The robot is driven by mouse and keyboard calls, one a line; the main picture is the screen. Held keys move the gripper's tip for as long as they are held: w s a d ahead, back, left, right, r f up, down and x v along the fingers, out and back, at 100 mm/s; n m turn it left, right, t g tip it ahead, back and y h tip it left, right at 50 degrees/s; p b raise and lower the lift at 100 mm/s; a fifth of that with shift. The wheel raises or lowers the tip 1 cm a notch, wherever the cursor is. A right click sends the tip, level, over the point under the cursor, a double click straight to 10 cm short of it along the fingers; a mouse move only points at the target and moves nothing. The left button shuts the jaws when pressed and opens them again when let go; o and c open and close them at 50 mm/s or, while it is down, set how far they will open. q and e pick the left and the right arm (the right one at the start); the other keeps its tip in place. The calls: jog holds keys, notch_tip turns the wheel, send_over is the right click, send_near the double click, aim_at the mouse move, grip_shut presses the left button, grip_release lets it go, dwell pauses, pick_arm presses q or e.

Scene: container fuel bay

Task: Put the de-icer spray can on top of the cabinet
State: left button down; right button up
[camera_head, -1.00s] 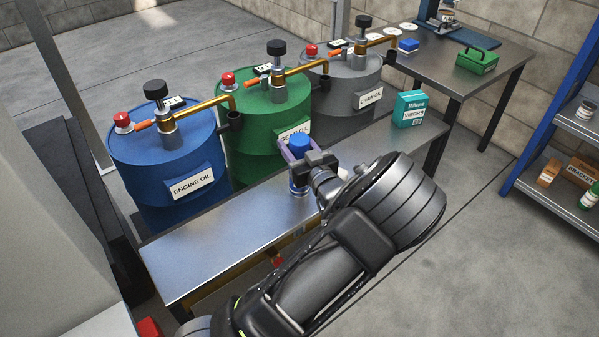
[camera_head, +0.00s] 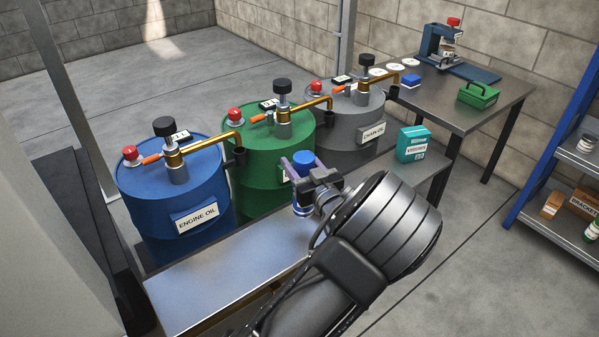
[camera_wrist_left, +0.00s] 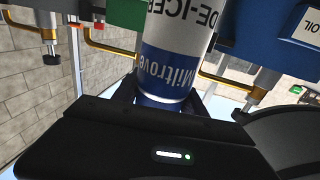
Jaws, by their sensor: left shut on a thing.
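The de-icer spray can (camera_head: 302,160) has a blue cap, which shows above my left gripper (camera_head: 308,183). My left gripper is shut around the can and holds it roughly upright in front of the green drum. In the left wrist view the can (camera_wrist_left: 178,48) is white and blue with "DE-ICER" lettering, between the fingers; that picture is upside down. The gripper hides much of the can in the head view. A pale grey flat-sided body (camera_head: 40,240) stands at the left edge; I cannot tell whether it is the cabinet. My right gripper is not in view.
A metal bench (camera_head: 225,275) runs below the can, with a teal box (camera_head: 412,144) at its far end. Blue (camera_head: 170,195), green (camera_head: 262,165) and grey (camera_head: 350,120) drums with pumps stand behind it. A blue-framed shelf (camera_head: 560,170) is at right.

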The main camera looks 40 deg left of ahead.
pick_arm(q)
jog(key=shift+r+p, duration=0.45)
jog(key=shift+r, duration=1.55)
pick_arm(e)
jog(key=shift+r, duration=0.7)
pick_arm(q)
jog(key=shift+r, duration=0.15)
jog(key=w+d+r+m+t+h+p, duration=0.2)
jog(key=d+r+m+t+h+p, duration=0.2)
jog(key=d, duration=0.8)
jog(key=w+d+r+m+t+h+p, duration=0.2)
jog(key=d+r+m+t+h+p, duration=0.3)
jog(key=d+r+m+h+p, duration=0.3)
jog(key=d+h+p, duration=0.3)
jog(key=d+p, duration=0.1)
jog(key=p, duration=0.3)
jog(key=shift+r+t+h+p, duration=0.3)
jog(key=shift+r+h, duration=0.1)
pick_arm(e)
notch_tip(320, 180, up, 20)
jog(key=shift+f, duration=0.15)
pick_arm(q)
jog(key=shift+w, duration=0.1)
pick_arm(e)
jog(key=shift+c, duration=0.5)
